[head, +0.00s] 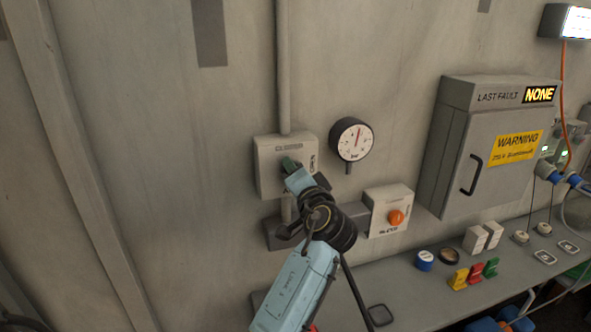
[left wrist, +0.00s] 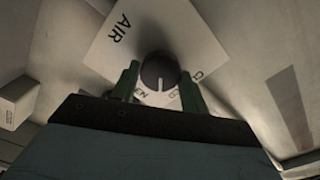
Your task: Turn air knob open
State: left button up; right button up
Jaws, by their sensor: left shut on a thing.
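The air knob (left wrist: 158,68) is a dark round knob on a pale box face (left wrist: 110,48) lettered "AIR", partly tilted in the left wrist view. A white mark on the knob points down in that view, near partly hidden letters ending in "EN". My left gripper (left wrist: 160,76) has its two green fingers on either side of the knob and is shut on it. In the head view the air box (head: 267,152) is on the wall, and my left gripper (head: 291,165) reaches its front and hides the knob. My right gripper is not in view.
A round pressure gauge (head: 351,139) is just right of the air box. Below it is a box with an orange button (head: 396,218). A grey cabinet (head: 478,150) reads "LAST FAULT NONE". A shelf (head: 420,285) holds several coloured items below. Bare wall (head: 170,160) lies left.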

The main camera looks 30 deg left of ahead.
pick_arm(q)
jog(key=shift+f+m, duration=0.15)
jog(key=shift+m, duration=3.95)
jog(key=o, duration=1)
jog(key=b+v, duration=0.3)
jog(key=v, duration=1)
jog(key=shift+s+d, duration=0.15)
